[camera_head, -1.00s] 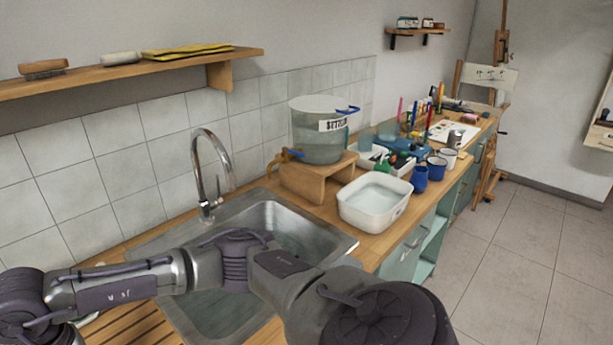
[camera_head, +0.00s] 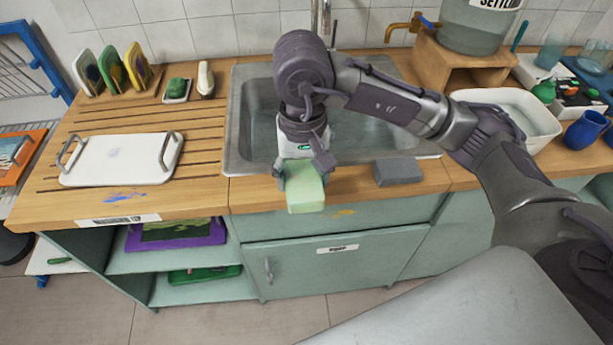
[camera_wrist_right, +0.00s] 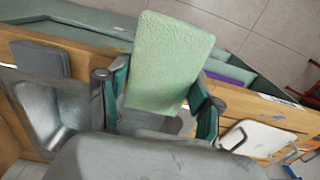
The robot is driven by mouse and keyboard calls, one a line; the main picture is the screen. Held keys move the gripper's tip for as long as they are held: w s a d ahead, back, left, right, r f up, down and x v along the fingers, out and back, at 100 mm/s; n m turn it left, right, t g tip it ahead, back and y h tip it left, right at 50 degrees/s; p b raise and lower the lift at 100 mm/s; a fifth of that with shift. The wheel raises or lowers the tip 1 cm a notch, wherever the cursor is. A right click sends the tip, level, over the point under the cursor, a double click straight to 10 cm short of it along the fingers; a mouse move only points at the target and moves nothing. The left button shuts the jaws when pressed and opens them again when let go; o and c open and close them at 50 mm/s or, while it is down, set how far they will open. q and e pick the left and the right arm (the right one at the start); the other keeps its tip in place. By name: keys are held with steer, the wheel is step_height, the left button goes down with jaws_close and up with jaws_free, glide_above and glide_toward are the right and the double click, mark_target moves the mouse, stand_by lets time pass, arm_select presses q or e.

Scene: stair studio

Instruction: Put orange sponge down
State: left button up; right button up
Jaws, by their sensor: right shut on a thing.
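My right gripper (camera_head: 303,172) is shut on a pale green sponge (camera_head: 305,194) in the head view. It holds the sponge at the front edge of the counter, in front of the sink (camera_head: 250,125). I cannot tell whether the sponge touches the wood. In the right wrist view the sponge (camera_wrist_right: 170,62) sits between the two fingers (camera_wrist_right: 158,98) and sticks out past them. No orange sponge shows in either view; the held one looks green. My left gripper is not in view.
A grey block (camera_head: 398,171) lies right of the gripper on the counter's front strip. A white tray (camera_head: 120,160) lies on the slatted counter at left. A green sponge in a dish (camera_head: 177,90) stands behind. A white basin (camera_head: 530,115) is at right.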

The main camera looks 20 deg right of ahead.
steer(key=w+f+p, duration=0.1)
steer(key=w+f, duration=0.1)
steer(key=w, duration=0.1)
steer(key=w+f, duration=0.2)
steer(key=w, duration=0.2)
steer(key=w+f+p, duration=0.1)
steer(key=w+f, duration=0.1)
steer(key=w, duration=0.1)
steer(key=shift+w+p, duration=0.15)
steer(key=shift+p, duration=0.2)
steer(key=shift+w+f, duration=0.2)
steer(key=shift+w, duration=0.1)
step_height(320, 180, down, 4)
steer(key=shift+f+p, duration=0.1)
steer(key=shift+p, duration=0.7)
steer(key=shift+w, duration=0.1)
steer(key=shift+f+b, duration=0.45)
steer(key=shift+b, duration=0.2)
steer(key=o, duration=1)
steer(key=shift+r, duration=0.1)
